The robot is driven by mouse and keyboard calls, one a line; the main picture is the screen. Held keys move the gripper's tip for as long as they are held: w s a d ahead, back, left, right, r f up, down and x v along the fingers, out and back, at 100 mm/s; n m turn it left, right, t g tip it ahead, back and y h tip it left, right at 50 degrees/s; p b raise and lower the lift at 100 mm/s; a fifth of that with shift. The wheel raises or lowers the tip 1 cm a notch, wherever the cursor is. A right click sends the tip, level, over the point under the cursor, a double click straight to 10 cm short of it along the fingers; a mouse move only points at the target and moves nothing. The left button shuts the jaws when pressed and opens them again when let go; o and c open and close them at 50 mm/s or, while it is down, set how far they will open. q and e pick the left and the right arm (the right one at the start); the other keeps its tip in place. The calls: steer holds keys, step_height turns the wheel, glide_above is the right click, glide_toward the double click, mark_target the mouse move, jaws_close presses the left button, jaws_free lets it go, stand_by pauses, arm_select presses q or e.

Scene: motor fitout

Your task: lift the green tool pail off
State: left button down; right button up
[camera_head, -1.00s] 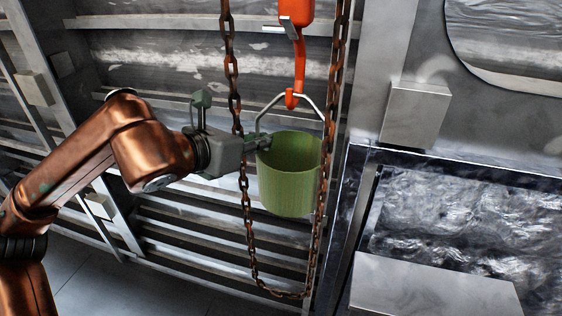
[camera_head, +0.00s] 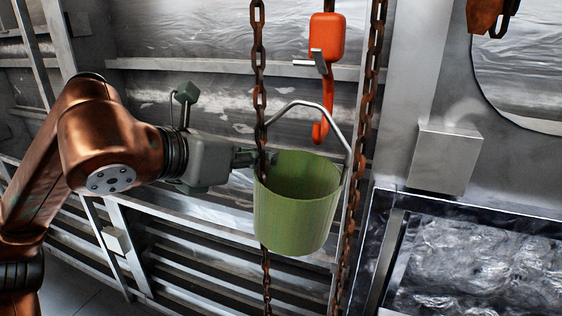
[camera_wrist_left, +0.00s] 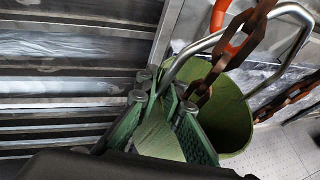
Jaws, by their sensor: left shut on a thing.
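The green pail (camera_head: 296,212) hangs roughly upright at the centre of the head view, its grey wire handle (camera_head: 283,108) standing up. The orange hook (camera_head: 322,125) hangs by the handle. The top of the handle is left of and above the hook's curved bottom; I cannot tell whether they touch. My left gripper (camera_head: 252,158) is shut on the left side of the pail's rim. In the left wrist view, its green-padded fingers (camera_wrist_left: 167,110) are at the pail (camera_wrist_left: 232,108), beside the handle (camera_wrist_left: 222,35). My right gripper is not in view.
A rusty chain (camera_head: 258,75) hangs close in front of the gripper and pail. Another chain run (camera_head: 351,205) hangs just right of the pail. Slatted metal racking (camera_head: 195,255) stands behind. A grey box (camera_head: 444,160) juts out at the right.

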arm_select(q)
steer(key=s+a+b, duration=0.3)
steer(key=s+a, duration=0.4)
steer(key=s, duration=0.2)
steer(key=shift+s, duration=0.3)
steer(key=shift+w+d, duration=0.1)
steer(key=shift+w, duration=0.05)
